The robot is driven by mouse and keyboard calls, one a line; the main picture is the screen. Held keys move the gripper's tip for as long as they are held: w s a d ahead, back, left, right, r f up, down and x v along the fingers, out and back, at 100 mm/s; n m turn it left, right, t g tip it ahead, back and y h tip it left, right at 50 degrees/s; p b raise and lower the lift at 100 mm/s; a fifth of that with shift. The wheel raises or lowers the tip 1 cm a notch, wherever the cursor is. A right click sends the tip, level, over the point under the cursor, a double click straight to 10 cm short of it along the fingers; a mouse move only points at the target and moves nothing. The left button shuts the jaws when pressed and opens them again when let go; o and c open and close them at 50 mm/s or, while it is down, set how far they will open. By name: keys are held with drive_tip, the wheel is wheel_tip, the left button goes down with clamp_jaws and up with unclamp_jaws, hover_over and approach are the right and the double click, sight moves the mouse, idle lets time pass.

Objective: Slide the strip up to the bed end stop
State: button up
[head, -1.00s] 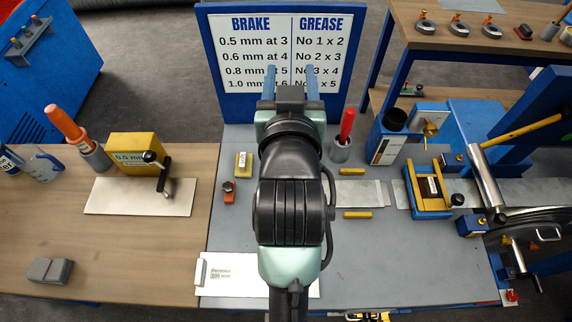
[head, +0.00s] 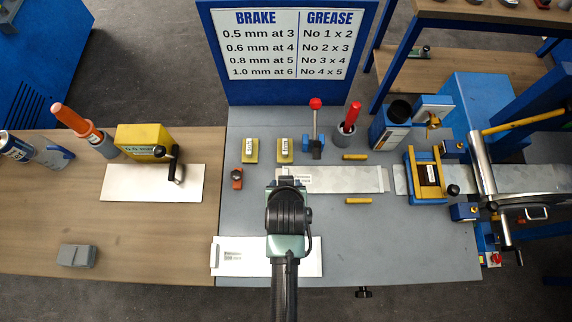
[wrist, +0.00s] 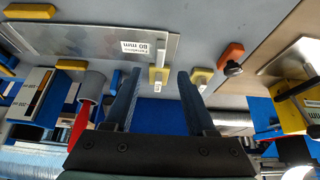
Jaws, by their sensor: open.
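A flat grey metal strip (head: 345,180) lies on the grey bench between two yellow bars, with a printed label near its left end. It also shows in the wrist view (wrist: 95,38), its label reading 80 mm. An orange block with a black knob (head: 236,178) sits left of the strip, apart from it; the wrist view shows it too (wrist: 231,57). I cannot tell for sure whether this is the bed end stop. My gripper (wrist: 158,72) is open and empty, its fingers apart from the strip. In the head view my wrist hides the fingers and the area beneath.
Yellow tags (head: 250,151) and a red-knobbed lever (head: 315,130) stand behind the strip. A blue and yellow frame (head: 428,175) stands right, over another length of metal. A white labelled plate (head: 300,262) lies in front. Bare bench (head: 400,250) is clear at front right.

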sight(237, 177)
drive_tip(key=shift+x, duration=3.95)
clamp_jaws()
drive_tip(key=shift+w, duration=0.1)
drive_tip(key=shift+a+b, duration=0.3)
drive_tip(key=shift+a, duration=3.75)
unclamp_jaws()
